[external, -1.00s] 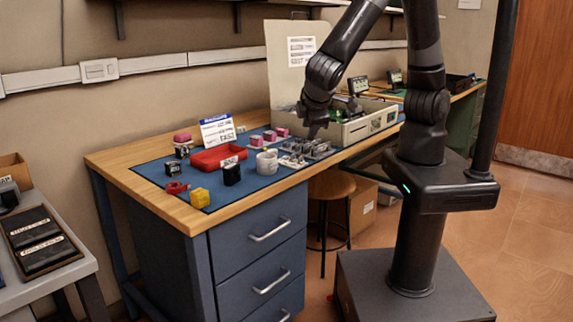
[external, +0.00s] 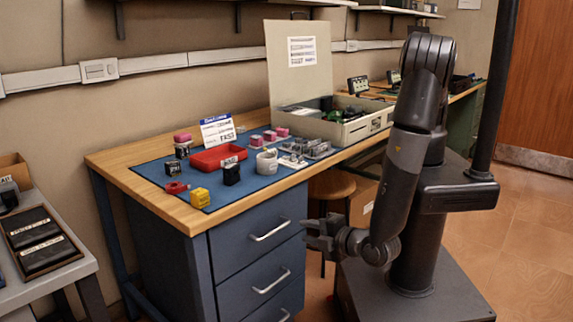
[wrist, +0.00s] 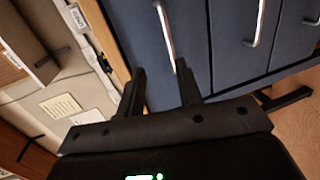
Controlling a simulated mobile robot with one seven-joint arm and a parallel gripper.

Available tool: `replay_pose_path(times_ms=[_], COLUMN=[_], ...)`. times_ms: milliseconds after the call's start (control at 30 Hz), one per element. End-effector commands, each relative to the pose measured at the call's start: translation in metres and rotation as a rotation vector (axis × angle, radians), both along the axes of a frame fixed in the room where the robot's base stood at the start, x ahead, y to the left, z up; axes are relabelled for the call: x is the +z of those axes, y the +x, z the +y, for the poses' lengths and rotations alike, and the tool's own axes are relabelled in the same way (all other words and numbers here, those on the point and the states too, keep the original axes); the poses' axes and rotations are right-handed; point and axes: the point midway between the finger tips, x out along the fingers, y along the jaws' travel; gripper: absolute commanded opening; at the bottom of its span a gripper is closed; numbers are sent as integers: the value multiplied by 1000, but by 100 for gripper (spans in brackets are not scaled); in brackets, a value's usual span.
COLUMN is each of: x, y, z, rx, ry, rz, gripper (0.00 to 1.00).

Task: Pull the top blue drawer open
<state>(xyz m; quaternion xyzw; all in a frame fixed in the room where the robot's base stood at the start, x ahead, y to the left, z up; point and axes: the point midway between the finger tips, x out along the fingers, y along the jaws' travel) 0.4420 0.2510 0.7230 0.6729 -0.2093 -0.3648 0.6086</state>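The top blue drawer (external: 238,239) is shut at the upper front of the desk. Its silver bar handle (external: 270,231) is bare. My gripper (external: 309,233) is just right of the handle at about its height, apart from it in the external view. In the wrist view the picture is turned sideways: the top drawer (wrist: 140,38) is the leftmost panel with its handle (wrist: 166,32) running up the picture. My gripper (wrist: 160,68) is open and empty, and the handle's lower end shows between the two fingertips, beyond them.
Two lower drawers (external: 262,280) with similar handles sit below. A stool (external: 332,186) stands right of the drawers.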

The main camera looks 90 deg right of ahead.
Motion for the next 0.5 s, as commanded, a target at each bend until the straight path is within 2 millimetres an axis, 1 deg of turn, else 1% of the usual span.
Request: replay_pose_path(times_ms=[33,100,267,367,500], x=[-8,-14,-19,-21,-27], y=[-2,-4,0,8,27], z=[3,6,4,-5,-24], rx=[23,44,58,56,54], ry=[-11,-18,-22,-22,-22], rz=[-8,-19,-27,-26,-26], gripper=[33,33,33,33,33])
